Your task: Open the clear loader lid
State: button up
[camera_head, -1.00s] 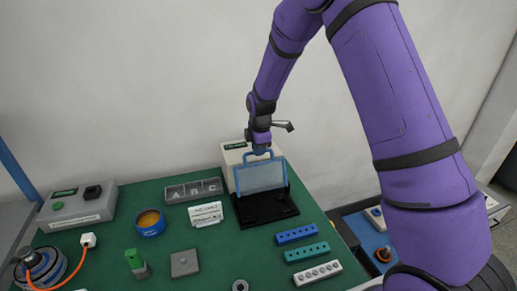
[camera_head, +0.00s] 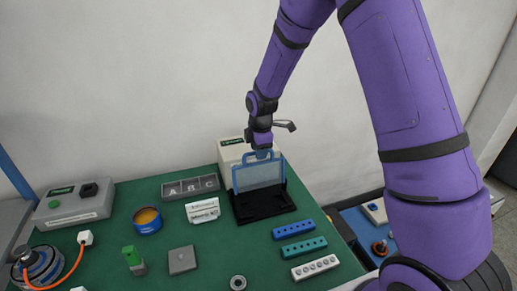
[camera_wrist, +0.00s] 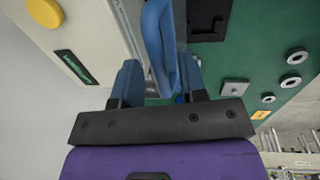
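The clear loader lid (camera_head: 259,176) is a see-through panel in a blue frame. In the head view it stands nearly upright at the back of the black loader base (camera_head: 265,206). Its blue handle (camera_wrist: 160,45) shows in the wrist view as a loop in front of my gripper. My gripper (camera_head: 262,153) is at the lid's top edge, by the handle. In the wrist view its two blue fingers (camera_wrist: 160,80) stand apart, with part of the handle between them. I cannot tell whether either finger touches it.
A cream box (camera_head: 232,150) stands behind the lid. A lettered grey tray (camera_head: 190,187), a white card (camera_head: 203,211) and a blue cup (camera_head: 147,221) are to the left. Blue, teal and white hole blocks (camera_head: 303,248) lie in front on the right of the green mat (camera_head: 215,245).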

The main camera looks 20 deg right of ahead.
notch_tip(320, 180, up, 11)
jog(key=s, duration=0.1)
jog(key=shift+s, duration=0.25)
dwell(0.4)
jog(key=shift+f, duration=0.1)
jog(key=s+d+r+m+t, duration=0.1)
jog(key=s+d+r+m, duration=0.1)
jog(key=s+r+m, duration=0.45)
jog(key=s+d+r+m+t, duration=0.1)
jog(key=s+d+r+m, duration=0.2)
jog(key=s+r, duration=0.65)
jog(key=s+d+r+m, duration=0.1)
jog(key=s+m, duration=0.3)
jog(key=s, duration=0.5)
jog(key=s+r+m+t, duration=0.1)
jog(key=s+m, duration=0.3)
jog(key=s, duration=0.5)
jog(key=shift+d+r+t, duration=0.25)
jog(key=shift+d+t, duration=0.05)
jog(key=shift+d, duration=0.1)
